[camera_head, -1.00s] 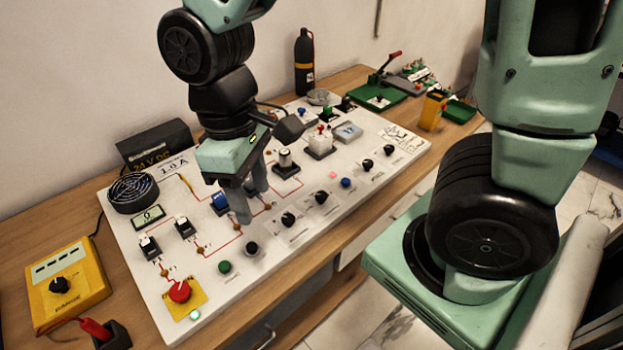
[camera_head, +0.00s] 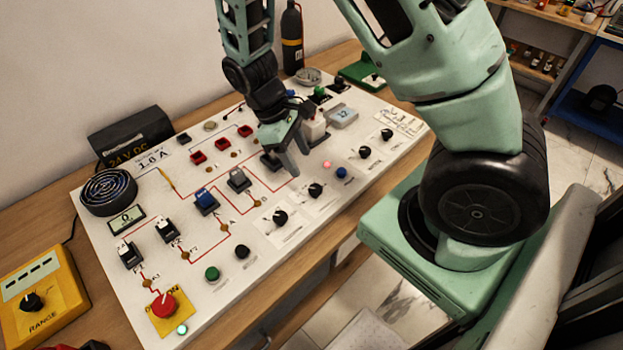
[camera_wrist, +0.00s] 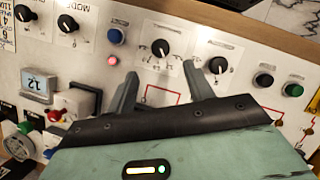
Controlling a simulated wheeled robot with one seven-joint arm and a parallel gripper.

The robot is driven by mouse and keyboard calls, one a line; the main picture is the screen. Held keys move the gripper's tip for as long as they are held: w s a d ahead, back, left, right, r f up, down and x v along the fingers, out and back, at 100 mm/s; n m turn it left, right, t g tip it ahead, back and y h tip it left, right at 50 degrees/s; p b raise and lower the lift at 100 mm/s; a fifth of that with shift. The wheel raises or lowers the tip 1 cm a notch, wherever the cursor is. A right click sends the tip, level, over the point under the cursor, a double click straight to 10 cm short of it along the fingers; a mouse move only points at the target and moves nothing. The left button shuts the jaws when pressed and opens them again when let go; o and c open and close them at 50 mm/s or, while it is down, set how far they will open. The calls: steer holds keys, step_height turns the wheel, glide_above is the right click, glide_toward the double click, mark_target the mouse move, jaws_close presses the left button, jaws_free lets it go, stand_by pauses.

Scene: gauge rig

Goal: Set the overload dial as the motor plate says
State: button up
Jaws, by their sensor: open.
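Two black knobs with printed scales are on the white panel's front part, the left one (camera_head: 280,217) and the right one (camera_head: 315,190). Both show in the wrist view, the right one (camera_wrist: 160,48) and the left one (camera_wrist: 217,65). I cannot read which is the overload dial. The plate (camera_head: 152,161) behind the fan reads about "1.8 A", unclearly. My gripper (camera_head: 285,165) is open and points down over the panel, behind these knobs. In the wrist view, my gripper (camera_wrist: 159,72) has its fingers apart, with the right scaled knob beyond the tips. It holds nothing visible.
A red stop button (camera_head: 163,305), green button (camera_head: 212,273) and blue button (camera_head: 341,172) stand on the panel. Black terminals, a blue block (camera_head: 206,201) and a tall white block (camera_head: 313,125) rise from it. A yellow range box (camera_head: 42,302) sits at left.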

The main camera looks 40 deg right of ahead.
mark_target(314, 188)
steer(key=p+x, duration=0.1)
steer(key=x, duration=0.7)
steer(key=shift+s+f, duration=0.1)
steer(key=shift+f, duration=0.2)
steer(key=c, duration=1)
